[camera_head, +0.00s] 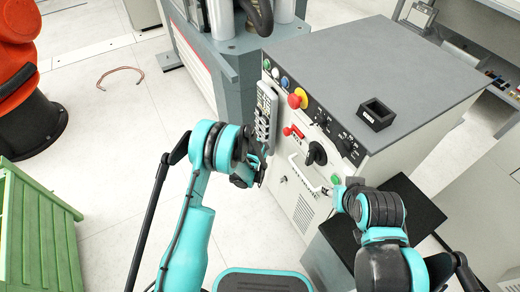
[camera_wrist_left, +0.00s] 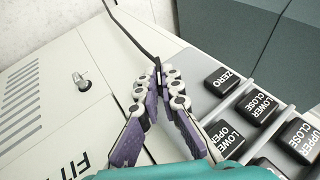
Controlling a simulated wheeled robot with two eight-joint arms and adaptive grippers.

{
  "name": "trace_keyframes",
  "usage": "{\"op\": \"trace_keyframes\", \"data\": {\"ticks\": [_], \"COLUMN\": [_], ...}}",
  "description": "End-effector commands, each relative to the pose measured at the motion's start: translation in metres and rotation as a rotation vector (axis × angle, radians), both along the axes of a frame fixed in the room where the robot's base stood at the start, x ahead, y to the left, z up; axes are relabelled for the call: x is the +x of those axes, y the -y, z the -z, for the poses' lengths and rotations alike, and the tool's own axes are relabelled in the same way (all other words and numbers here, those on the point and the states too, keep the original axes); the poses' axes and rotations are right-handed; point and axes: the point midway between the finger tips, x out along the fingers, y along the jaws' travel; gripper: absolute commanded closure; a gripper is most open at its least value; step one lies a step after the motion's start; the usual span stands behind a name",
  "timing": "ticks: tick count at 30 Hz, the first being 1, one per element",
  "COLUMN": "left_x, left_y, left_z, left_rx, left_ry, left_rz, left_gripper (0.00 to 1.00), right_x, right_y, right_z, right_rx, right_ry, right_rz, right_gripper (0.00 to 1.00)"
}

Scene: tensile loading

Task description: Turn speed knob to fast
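The labels on the control cabinet's front panel are too small to read in the head view, so I cannot tell which knob is the speed knob. A large black rotary knob (camera_head: 316,153) sits low on the panel, and smaller black controls (camera_head: 322,119) are above it. My left gripper (camera_head: 261,176) is left of the panel, below the keypad. In the left wrist view its fingertips (camera_wrist_left: 158,73) nearly meet, with nothing clearly held. My right gripper (camera_head: 338,194) is at the cabinet's lower right front, by a green button (camera_head: 335,179); its fingers are too small to judge.
A grey keypad (camera_head: 265,112) hangs on the cabinet's left side, with a dark cable (camera_wrist_left: 137,42). A red emergency button (camera_head: 297,98) and a white handle (camera_head: 303,176) project from the front. A black box (camera_head: 376,114) sits on the cabinet top (camera_head: 370,65). A green crate (camera_head: 38,235) stands left.

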Motion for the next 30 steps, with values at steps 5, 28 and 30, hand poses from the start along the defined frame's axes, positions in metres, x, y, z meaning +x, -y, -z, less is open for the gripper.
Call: {"op": "trace_keyframes", "data": {"ticks": [5,28,30], "left_x": [-0.0022,-0.0034,-0.0034], "left_y": [0.0022,0.0025,0.0025], "left_z": [0.0019,0.0039,0.0039], "left_rx": [0.067,0.147,0.147], "left_ry": [0.1,0.219,0.219], "left_rz": [0.002,-0.001,-0.001], "left_gripper": [1.0,1.0,1.0], "right_x": [0.0,0.0,0.0], "right_y": [0.0,0.0,0.0], "right_z": [-0.0001,0.0,0.0], "right_rx": [0.0,0.0,0.0], "right_ry": [0.0,0.0,0.0], "right_rz": [0.0,0.0,0.0], "right_gripper": [0.6,0.6,0.6]}}
